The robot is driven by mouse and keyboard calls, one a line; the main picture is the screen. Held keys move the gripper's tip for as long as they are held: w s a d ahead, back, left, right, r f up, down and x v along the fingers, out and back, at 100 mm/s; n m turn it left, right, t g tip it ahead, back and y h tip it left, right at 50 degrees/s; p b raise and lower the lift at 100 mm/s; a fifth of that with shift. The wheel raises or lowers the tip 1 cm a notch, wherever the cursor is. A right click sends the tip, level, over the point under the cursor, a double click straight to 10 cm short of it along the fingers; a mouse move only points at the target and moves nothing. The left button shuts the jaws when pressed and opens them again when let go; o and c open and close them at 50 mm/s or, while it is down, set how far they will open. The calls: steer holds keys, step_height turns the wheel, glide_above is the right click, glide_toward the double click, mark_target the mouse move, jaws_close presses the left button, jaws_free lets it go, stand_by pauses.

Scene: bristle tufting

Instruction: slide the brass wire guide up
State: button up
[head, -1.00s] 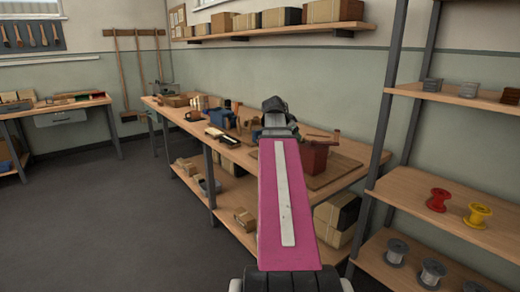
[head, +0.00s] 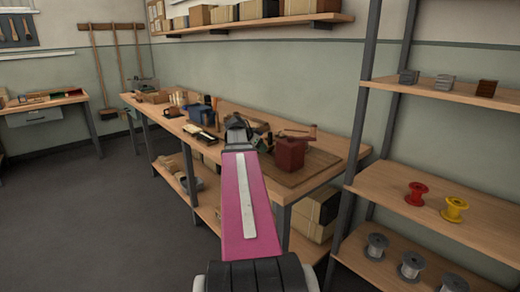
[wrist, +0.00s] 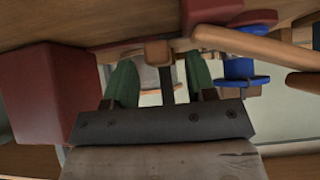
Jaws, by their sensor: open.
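In the wrist view my gripper (wrist: 162,84) is open, with two green fingers apart. A dark rod (wrist: 167,88) shows between the fingers, with a small tan-brown block (wrist: 157,53) at its upper end in the picture. This block may be the brass wire guide; I cannot tell surely. Neither finger visibly touches it. A dark red block (wrist: 42,90) is at left and a blue spool-like part (wrist: 240,72) at right. In the head view my pink arm reaches over the workbench (head: 335,158), beside the dark red block (head: 290,153); the wire guide cannot be made out there.
A wooden bar (wrist: 255,46) crosses close beyond the fingers in the wrist view. A shelf rack at right holds a red spool (head: 416,193), a yellow spool (head: 454,209) and grey spools (head: 376,246). Blue and brown items crowd the bench's far part. Floor at left is clear.

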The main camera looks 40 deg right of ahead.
steer(key=shift+x, duration=0.8)
steer(key=shift+c, duration=0.3)
jaws_close()
steer(key=shift+r, duration=1.65)
steer(key=shift+o, duration=0.3)
jaws_free()
steer(key=v, duration=1)
steer(key=shift+a+r, duration=0.3)
steer(key=shift+r, duration=0.05)
steer(key=shift+f, duration=0.1)
